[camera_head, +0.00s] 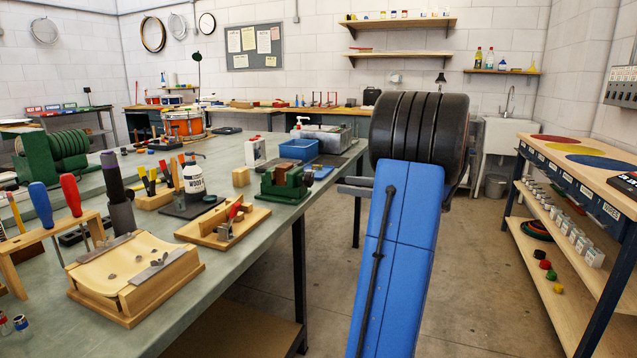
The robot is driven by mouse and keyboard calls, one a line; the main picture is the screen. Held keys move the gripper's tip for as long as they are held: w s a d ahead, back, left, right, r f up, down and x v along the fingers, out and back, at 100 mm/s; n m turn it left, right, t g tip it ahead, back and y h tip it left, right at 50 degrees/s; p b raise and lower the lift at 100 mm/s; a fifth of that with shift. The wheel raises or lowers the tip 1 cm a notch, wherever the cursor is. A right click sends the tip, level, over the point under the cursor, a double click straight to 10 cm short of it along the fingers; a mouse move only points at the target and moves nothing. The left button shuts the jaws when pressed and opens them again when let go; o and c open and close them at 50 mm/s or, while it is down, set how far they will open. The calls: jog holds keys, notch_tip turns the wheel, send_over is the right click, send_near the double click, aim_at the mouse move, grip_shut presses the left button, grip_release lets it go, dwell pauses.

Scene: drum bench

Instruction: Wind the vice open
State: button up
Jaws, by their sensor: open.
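A small green vice (285,184) stands near the right edge of the long bench (225,154), beyond the wooden jig block. Its dark jaws and screw end face my arm, but the handle and jaw gap are too small to make out. My blue and black arm rises at the centre right, over the floor beside the bench. A grey part of my gripper (354,187) sticks out left from behind the arm, to the right of the vice and apart from it. It is open, and I see nothing held in it. The rest of the gripper is hidden by the arm.
Close to the vice are a blue bin (298,149), a wooden cube (241,177) and a wooden jig with a red-handled clamp (222,222). A shelf unit (588,185) is at right; floor between is clear.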

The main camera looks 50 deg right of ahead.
aim_at(312, 180)
jog(key=x, duration=1.1)
jog(key=shift+w+a, duration=0.1)
jog(key=shift+w, duration=0.15)
jog(key=c, duration=1)
